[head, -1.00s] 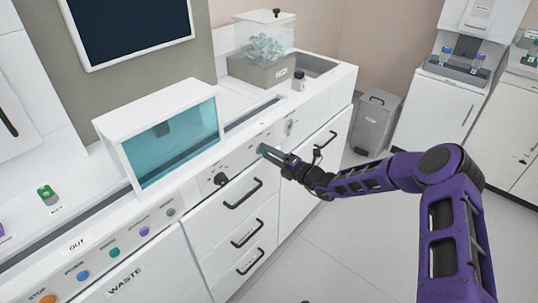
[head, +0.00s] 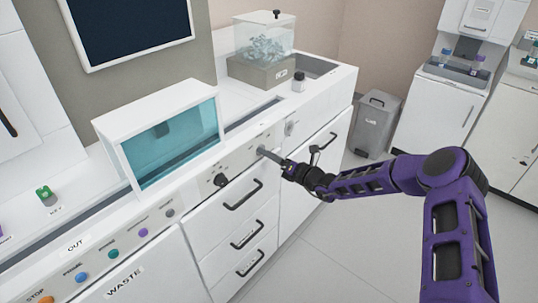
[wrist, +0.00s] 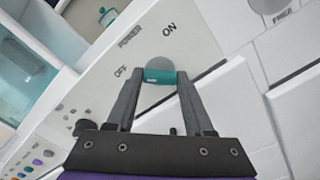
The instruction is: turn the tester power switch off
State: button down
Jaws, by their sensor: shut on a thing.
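The power switch (wrist: 158,77) is a teal handle on a round grey dial (wrist: 163,66) in the white front panel. In the wrist view the word OFF is to its left and the word ON is above right, with POWER above left. My gripper (wrist: 160,83) is shut on the teal handle, one finger at each end. I cannot tell which mark the handle points to. In the head view my gripper (head: 268,154) reaches the panel from the right, and its fingers hide the switch.
A black knob (head: 221,180) sits on the same panel to the left. Drawers with black handles (head: 246,194) are below. A teal-windowed white box (head: 170,145) stands on the counter above. A grey bin (head: 375,124) stands on the floor beyond the counter. The floor in front is clear.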

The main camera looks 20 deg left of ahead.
dwell(0.3)
jog(key=shift+c, duration=1.4)
grip_release()
jog(key=shift+d, duration=0.1)
jog(key=p+v, duration=0.1)
jog(key=v, duration=1.6)
jog(key=shift+s+d, duration=0.1)
jog(key=shift+s, duration=0.05)
